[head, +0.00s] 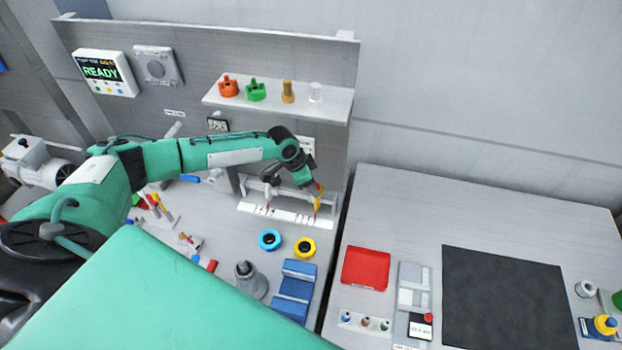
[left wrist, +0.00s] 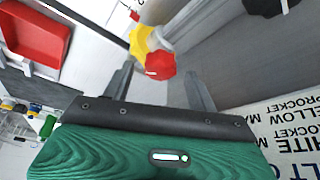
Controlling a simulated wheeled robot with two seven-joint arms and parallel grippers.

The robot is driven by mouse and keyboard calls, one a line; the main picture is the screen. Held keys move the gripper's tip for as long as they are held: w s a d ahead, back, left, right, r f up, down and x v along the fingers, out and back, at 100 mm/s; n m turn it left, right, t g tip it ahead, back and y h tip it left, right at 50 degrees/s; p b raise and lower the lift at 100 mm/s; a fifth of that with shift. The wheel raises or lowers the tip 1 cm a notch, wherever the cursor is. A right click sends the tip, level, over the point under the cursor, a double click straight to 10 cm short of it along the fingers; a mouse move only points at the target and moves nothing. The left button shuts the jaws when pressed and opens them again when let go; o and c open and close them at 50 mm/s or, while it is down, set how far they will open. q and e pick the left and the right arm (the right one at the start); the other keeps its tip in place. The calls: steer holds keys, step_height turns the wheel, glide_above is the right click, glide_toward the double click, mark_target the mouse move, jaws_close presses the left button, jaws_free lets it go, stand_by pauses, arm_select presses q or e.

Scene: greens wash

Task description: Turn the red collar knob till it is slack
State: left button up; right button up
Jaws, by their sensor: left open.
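The red collar knob (left wrist: 160,65) shows in the left wrist view beside a yellow part (left wrist: 141,40) at the end of a grey bar (left wrist: 195,22). In the head view the yellow part (head: 317,204) shows small at the right end of the rail on the bench. My left gripper (left wrist: 158,72) is open, with its two fingers on either side of the red knob in the picture. I cannot tell whether they touch it. In the head view the left gripper (head: 312,183) is at that end of the rail. My right gripper is not in view.
A white labelled strip (head: 285,215) lies in front of the rail. A blue ring (head: 270,240), a yellow ring (head: 305,247) and a blue stand (head: 296,290) are nearer. A red tray (head: 366,268) sits on the right table. A shelf (head: 335,103) overhangs behind.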

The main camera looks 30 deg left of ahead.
arm_select(q)
steer(key=shift+d+f, duration=0.1)
steer(key=shift+f, duration=0.25)
steer(key=c, duration=1)
steer(key=shift+w+f+m+b, duration=0.1)
steer(key=shift+f+m+b, duration=0.1)
steer(key=shift+m+b, duration=0.35)
steer(key=shift+m+h+b, duration=0.3)
steer(key=shift+m+b, duration=0.25)
steer(key=shift+b, duration=0.45)
steer(key=shift+r+m+g+b, duration=0.1)
steer(key=shift+m+g+b, duration=0.3)
steer(key=shift+m+b, duration=0.2)
steer(key=shift+r, duration=0.15)
steer(key=shift+w, duration=0.1)
